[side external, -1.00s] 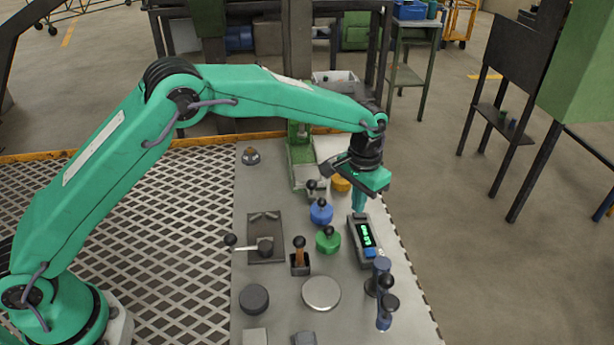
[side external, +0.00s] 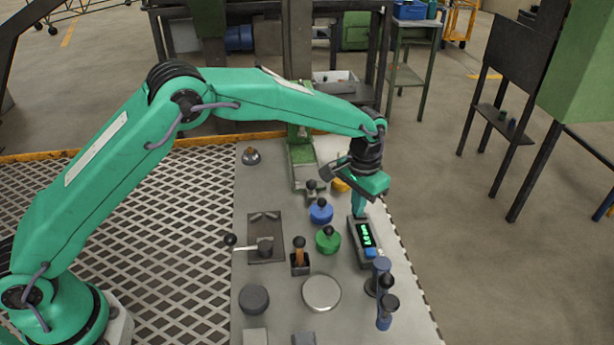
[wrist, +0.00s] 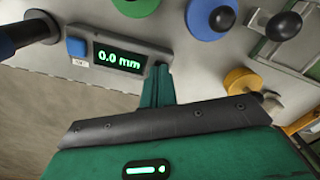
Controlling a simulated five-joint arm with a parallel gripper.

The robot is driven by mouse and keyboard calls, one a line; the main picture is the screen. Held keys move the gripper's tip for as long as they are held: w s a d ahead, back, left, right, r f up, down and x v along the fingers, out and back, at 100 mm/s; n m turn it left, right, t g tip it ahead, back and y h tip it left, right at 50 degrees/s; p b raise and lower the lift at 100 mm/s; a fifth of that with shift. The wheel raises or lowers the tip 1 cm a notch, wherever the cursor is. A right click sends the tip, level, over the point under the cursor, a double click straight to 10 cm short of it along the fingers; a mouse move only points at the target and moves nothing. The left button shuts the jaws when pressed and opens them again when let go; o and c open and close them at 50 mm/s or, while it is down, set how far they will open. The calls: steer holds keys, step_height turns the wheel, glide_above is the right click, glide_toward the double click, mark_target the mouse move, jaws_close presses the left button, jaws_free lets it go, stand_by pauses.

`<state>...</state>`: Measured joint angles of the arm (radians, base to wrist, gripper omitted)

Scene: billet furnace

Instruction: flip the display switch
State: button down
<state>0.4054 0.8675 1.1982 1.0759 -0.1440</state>
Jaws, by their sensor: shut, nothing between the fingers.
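The display unit (side external: 364,243) is a grey box on the right side of the bench with a lit green readout. In the wrist view its screen (wrist: 119,60) reads "0.0 mm". A blue button (side external: 370,252) sits at the unit's near end; it also shows in the wrist view (wrist: 76,47). My gripper (side external: 359,214) is shut and empty, pointing down with its tips at the unit's far end. In the wrist view the fingertips (wrist: 161,68) are right beside the screen's end. No switch can be made out there; the fingers hide that spot, and contact is unclear.
A green knob (side external: 328,240) and a blue knob (side external: 321,211) stand just left of the unit. A yellow knob (side external: 341,185) is behind, close to my gripper. A blue upright handle (side external: 383,295) stands at the near end. The bench's right edge is close.

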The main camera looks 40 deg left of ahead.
steer(key=shift+f, duration=0.35)
steer(key=shift+r, duration=0.15)
steer(key=shift+r, duration=3.45)
